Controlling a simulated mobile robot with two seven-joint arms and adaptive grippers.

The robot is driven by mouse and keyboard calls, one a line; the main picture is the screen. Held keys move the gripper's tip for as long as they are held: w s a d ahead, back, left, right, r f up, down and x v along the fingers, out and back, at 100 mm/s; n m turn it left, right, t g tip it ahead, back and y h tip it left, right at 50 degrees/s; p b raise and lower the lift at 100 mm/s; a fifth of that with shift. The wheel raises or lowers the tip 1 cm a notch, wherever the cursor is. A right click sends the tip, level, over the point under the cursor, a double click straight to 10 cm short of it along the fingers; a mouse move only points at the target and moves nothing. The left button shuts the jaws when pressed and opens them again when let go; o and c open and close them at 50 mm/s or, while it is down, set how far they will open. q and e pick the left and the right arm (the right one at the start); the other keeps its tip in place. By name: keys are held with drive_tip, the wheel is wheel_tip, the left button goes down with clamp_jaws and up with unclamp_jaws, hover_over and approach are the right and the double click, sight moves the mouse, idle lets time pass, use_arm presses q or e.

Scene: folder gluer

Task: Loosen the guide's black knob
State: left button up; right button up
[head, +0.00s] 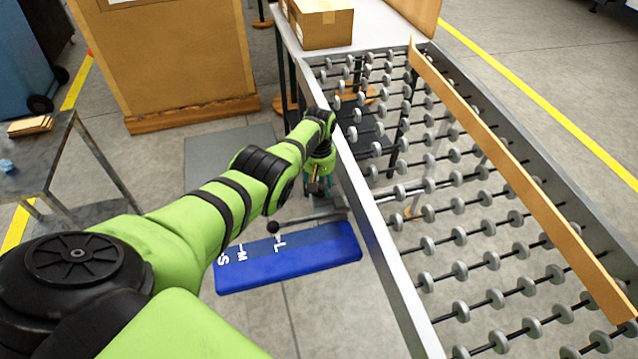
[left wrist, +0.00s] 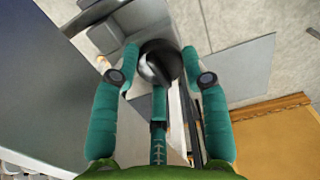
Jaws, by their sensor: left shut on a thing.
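The guide's black knob (left wrist: 158,62) is round and shiny in the left wrist view, at the far end of my fingers. My left gripper (left wrist: 160,75) has its teal fingers on both sides of the knob and is shut on it. In the head view my left gripper (head: 317,183) points down beside the left rail of the roller conveyor, and the knob there is hidden. The long orange-brown guide (head: 510,170) runs along the conveyor. My right gripper is not in view.
A blue board (head: 310,262) marked S, M, L sits low left of the conveyor rail (head: 375,235), with a rod ending in a black ball (head: 273,227) above it. A cardboard box (head: 322,25) stands at the far end. A grey table (head: 50,165) is at the left.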

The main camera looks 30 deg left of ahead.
use_arm(q)
drive_tip(key=shift+s+d+f, duration=0.1)
drive_tip(key=shift+s+f, duration=0.05)
drive_tip(key=o, duration=1.2)
drive_tip(key=shift+w+r, duration=0.25)
drive_tip(key=shift+r, duration=0.35)
wheel_tip(320, 180, up, 11)
drive_tip(key=shift+s+f, duration=0.1)
